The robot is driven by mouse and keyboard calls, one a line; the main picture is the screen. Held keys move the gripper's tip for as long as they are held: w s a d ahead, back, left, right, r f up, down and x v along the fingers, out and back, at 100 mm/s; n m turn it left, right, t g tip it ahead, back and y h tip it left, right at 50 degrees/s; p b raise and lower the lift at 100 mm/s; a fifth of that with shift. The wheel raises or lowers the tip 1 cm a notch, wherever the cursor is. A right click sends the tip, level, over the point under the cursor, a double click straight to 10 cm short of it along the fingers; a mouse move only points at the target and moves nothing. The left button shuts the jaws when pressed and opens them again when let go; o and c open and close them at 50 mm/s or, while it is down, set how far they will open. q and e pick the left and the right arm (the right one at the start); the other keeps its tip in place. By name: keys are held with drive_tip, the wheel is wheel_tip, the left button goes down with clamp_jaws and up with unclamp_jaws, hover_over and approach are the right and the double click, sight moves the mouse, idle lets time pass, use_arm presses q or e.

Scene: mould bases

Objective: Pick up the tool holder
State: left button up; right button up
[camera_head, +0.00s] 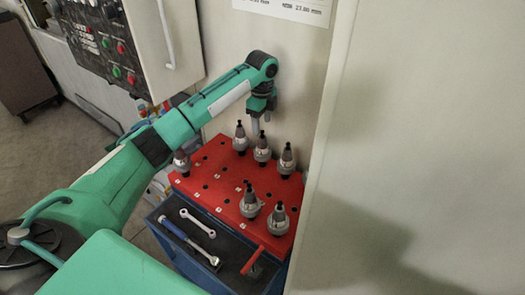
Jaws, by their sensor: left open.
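Several grey tool holders with dark tips stand upright on the red rack top (215,187). At the back are one tool holder (240,139), a second tool holder (262,150) and a third tool holder (286,161). Another tool holder (181,164) is at the left corner, and two more, a tool holder (250,204) and a tool holder (278,221), are near the front. My left gripper (258,125) points down, open, just above the back tool holders. In this view its fingers appear between the first and second back ones; contact cannot be told. My right gripper is out of view.
The rack sits on a blue cart with a dark front tray (225,258) holding a wrench (198,222), a blue-handled tool (185,238) and a red-handled tool (253,260). A pale wall (420,150) borders the right. A control panel (105,40) stands at upper left.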

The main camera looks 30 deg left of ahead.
sight(262, 137)
use_arm(q)
drive_tip(key=f+p, duration=0.1)
drive_tip(key=f, duration=0.2)
drive_tip(key=f+p, duration=0.1)
drive_tip(key=f, duration=0.3)
drive_tip(key=shift+s+d, duration=0.2)
drive_tip(key=shift+f, duration=0.5)
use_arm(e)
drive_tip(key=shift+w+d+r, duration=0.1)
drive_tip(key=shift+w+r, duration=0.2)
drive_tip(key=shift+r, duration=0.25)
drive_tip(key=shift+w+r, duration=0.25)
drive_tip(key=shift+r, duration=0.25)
use_arm(q)
clamp_jaws()
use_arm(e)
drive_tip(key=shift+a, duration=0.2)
use_arm(q)
drive_tip(key=shift+w+r, duration=0.1)
drive_tip(key=shift+r, duration=0.05)
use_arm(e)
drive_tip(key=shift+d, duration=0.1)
